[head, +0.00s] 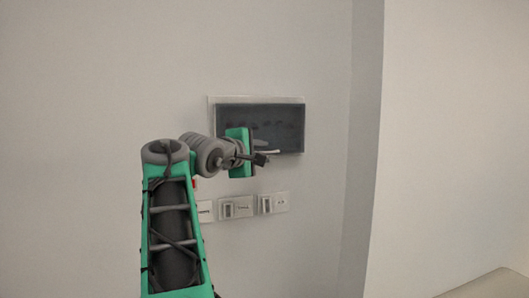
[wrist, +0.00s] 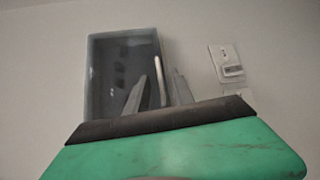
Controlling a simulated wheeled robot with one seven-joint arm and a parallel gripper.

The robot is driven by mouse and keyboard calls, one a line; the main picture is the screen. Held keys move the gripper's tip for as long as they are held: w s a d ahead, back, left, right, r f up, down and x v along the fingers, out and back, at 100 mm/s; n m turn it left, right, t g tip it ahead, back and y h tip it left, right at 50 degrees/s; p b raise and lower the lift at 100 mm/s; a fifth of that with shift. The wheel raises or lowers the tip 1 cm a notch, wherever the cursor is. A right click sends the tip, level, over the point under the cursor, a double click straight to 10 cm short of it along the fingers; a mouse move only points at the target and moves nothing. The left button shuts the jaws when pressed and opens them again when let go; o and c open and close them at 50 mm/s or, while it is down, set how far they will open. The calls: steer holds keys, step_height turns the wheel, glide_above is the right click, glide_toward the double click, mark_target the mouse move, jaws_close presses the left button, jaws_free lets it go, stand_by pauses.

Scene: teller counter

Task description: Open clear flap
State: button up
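The clear flap (head: 285,115) is a smoky, see-through cover over a dark panel on the wall, and it looks closed. It fills the upper left of the wrist view (wrist: 105,60). A pale handle bar (wrist: 157,90) runs along its edge; it also shows at the flap's lower edge in the head view. My gripper (head: 262,158) is in front of this lower edge. In the wrist view its two grey fingers (wrist: 158,75) are apart, one to each side of the bar in the picture. I cannot tell whether they touch it. The wrist housing hides the finger bases.
The panel has a pale backing plate (head: 212,104) on the plain wall (head: 110,80). Several switch or socket plates sit below it, such as this one (head: 238,208). A wall corner (head: 365,150) stands to the right. The space before the wall is clear.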

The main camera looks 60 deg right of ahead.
steer(key=shift+d+f, duration=0.2)
steer(key=shift+d, duration=1)
jaws_close()
stand_by(0.5)
